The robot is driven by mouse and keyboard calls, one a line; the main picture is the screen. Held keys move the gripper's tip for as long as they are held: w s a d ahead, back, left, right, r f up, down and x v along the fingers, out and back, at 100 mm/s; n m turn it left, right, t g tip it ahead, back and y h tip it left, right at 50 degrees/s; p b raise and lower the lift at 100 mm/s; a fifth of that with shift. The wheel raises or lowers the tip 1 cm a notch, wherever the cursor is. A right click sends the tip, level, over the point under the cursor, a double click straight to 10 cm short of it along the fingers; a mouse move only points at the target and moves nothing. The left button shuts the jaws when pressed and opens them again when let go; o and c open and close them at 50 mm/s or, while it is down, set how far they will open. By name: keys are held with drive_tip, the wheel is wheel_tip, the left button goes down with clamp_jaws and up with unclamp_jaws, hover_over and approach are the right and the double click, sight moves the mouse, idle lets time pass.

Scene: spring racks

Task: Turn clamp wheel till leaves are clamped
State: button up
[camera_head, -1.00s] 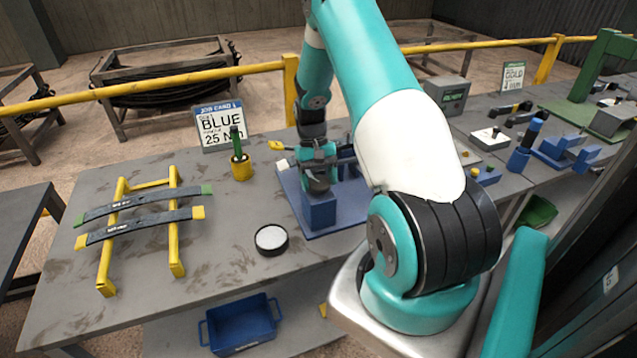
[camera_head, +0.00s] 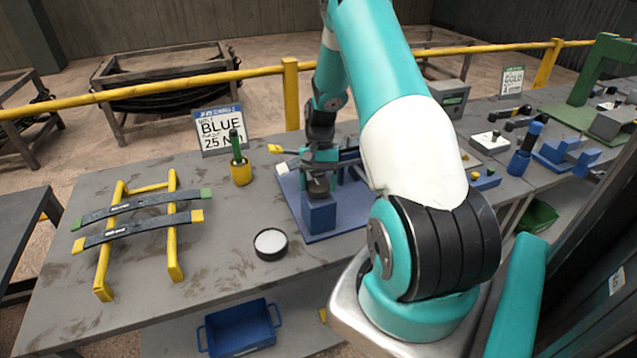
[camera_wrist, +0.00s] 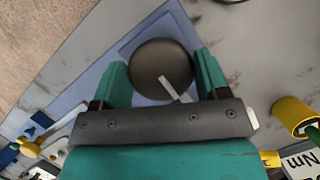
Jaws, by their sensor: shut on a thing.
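The clamp wheel (camera_wrist: 150,62) is a dark round disc with a pale line on it, seen from above in the wrist view. My gripper (camera_wrist: 160,72) is shut on it, one teal finger on each side. In the head view my gripper (camera_head: 319,174) points down over the wheel, on top of the blue clamp block (camera_head: 319,213). The block stands on a blue base plate (camera_head: 291,199). Dark bars (camera_head: 348,155), perhaps the leaves, show behind my gripper. My arm and gripper hide much of the clamp, so I cannot tell how tightly they are held.
Two dark leaf springs (camera_head: 140,232) with coloured ends lie across a yellow rack (camera_head: 173,240) at left. A round black-rimmed dish (camera_head: 271,257), a yellow cup (camera_head: 240,173) with a green-handled tool and a BLUE 25 Nm job card (camera_head: 219,130) stand nearby.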

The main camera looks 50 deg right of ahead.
drive_tip(key=o, duration=0.9)
drive_tip(key=b+v, duration=0.2)
drive_tip(key=v, duration=1.5)
drive_tip(key=shift+s+d+r+b, duration=0.1)
drive_tip(key=shift+r+b, duration=0.2)
drive_tip(key=shift+b, duration=0.1)
